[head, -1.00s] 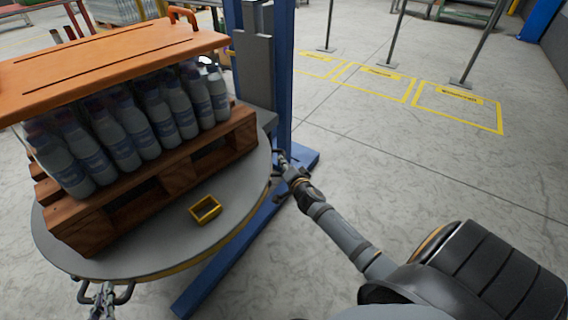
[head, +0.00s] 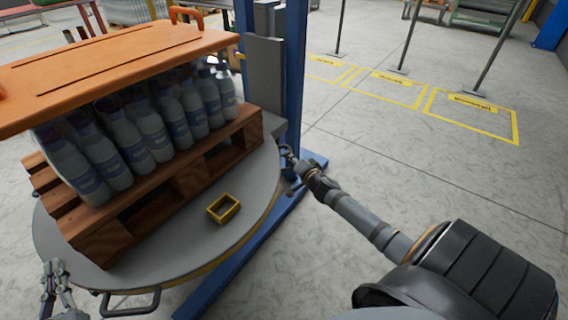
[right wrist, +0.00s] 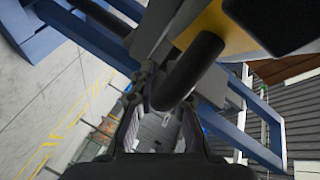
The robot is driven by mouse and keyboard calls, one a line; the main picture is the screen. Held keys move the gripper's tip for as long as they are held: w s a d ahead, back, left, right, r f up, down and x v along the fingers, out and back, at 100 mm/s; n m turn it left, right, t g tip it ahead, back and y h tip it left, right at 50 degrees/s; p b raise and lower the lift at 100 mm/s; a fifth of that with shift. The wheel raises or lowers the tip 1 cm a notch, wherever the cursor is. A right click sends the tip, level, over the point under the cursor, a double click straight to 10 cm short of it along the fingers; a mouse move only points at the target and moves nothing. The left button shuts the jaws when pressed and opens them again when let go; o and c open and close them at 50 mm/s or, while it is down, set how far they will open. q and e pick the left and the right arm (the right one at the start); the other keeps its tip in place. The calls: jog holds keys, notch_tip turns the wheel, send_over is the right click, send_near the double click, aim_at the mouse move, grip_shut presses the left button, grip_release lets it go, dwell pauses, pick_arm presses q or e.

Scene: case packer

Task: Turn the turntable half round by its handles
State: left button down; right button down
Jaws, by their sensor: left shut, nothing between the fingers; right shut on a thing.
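The round grey turntable (head: 190,240) carries a wooden pallet (head: 95,243) of wrapped bottles (head: 130,145) under an orange top board (head: 110,72). One dark handle (head: 130,308) sticks out from its near rim. My left gripper (head: 56,270) is shut and empty, left of that handle and apart from it, by the rim. My right gripper (head: 292,162) is shut on another handle at the right rim, beside the blue column. In the right wrist view that dark curved handle (right wrist: 192,68) is between the fingers (right wrist: 158,108), which partly hide it.
A small yellow open box (head: 224,208) lies on the turntable near the pallet. A blue column (head: 294,70) stands behind, with blue base beams (head: 235,270) under the turntable. Yellow marked floor areas (head: 475,113) and thin posts are farther right; the floor between is clear.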

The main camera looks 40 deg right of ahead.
jog(key=shift+w+d, duration=0.1)
jog(key=shift+w, duration=0.05)
jog(key=c, duration=1.3)
grip_release()
jog(key=shift+c, duration=0.2)
jog(key=v, duration=0.7)
jog(key=shift+s, duration=0.3)
